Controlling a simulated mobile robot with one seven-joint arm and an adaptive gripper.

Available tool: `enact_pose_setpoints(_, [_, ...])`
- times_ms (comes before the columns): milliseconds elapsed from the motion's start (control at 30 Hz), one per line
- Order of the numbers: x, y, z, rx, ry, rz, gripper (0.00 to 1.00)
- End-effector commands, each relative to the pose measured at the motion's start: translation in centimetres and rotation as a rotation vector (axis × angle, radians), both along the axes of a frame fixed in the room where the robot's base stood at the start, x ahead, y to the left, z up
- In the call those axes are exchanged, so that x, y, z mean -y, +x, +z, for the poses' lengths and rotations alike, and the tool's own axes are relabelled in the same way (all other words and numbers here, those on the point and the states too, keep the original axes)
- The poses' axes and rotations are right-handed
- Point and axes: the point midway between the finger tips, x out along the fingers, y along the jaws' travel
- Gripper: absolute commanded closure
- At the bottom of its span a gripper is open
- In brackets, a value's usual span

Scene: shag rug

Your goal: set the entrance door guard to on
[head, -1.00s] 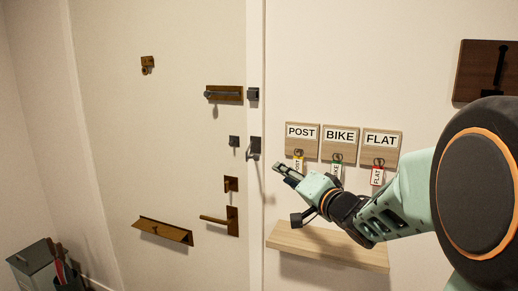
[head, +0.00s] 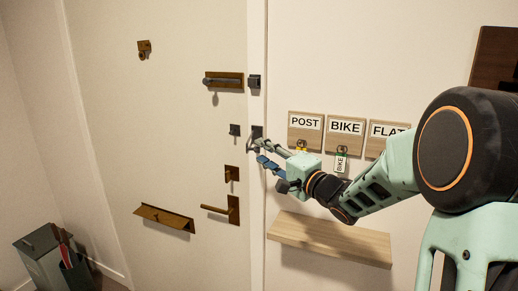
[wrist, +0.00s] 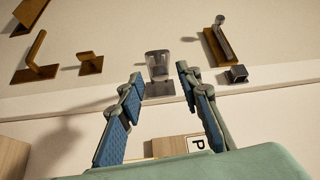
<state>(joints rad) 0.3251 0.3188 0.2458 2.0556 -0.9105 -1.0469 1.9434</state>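The entrance door guard has a dark stud plate (head: 235,130) on the door and a dark piece (head: 257,132) on the frame beside it. In the wrist view the guard's frame piece (wrist: 159,89) lies ahead, with a grey looped part above it toward the door. My gripper (head: 256,151) is at the door's right edge, close to the guard's frame piece. In the wrist view my gripper (wrist: 160,76) is open, with one finger on each side of the guard. I cannot tell whether a finger touches it. My fingers partly hide the guard in the head view.
A slide bolt (head: 223,79) is above the guard; a thumb-turn (head: 232,174) and lever handle (head: 233,212) are below. Key boards labelled POST (head: 305,122), BIKE (head: 345,127) and FLAT hang right, above a wooden shelf (head: 330,240). A grey bin (head: 42,255) stands lower left.

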Motion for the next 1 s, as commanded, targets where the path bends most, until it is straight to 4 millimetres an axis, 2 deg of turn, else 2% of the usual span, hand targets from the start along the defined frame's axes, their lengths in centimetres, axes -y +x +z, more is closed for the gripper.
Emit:
enact_pose_setpoints(200, [-1.5,1.9,0.2,0.0,0.0,0.0,0.68])
enact_pose_setpoints(533, [-1.7,2.3,0.2,0.0,-0.001,-0.001,0.68])
enact_pose_setpoints(567, [-1.7,2.3,0.2,0.0,-0.001,-0.001,0.69])
enact_pose_setpoints(833, [-1.7,2.2,0.2,0.0,-0.001,-0.001,0.99])
enact_pose_setpoints(1000, [-1.7,2.2,0.2,0.0,-0.001,-0.001,1.0])
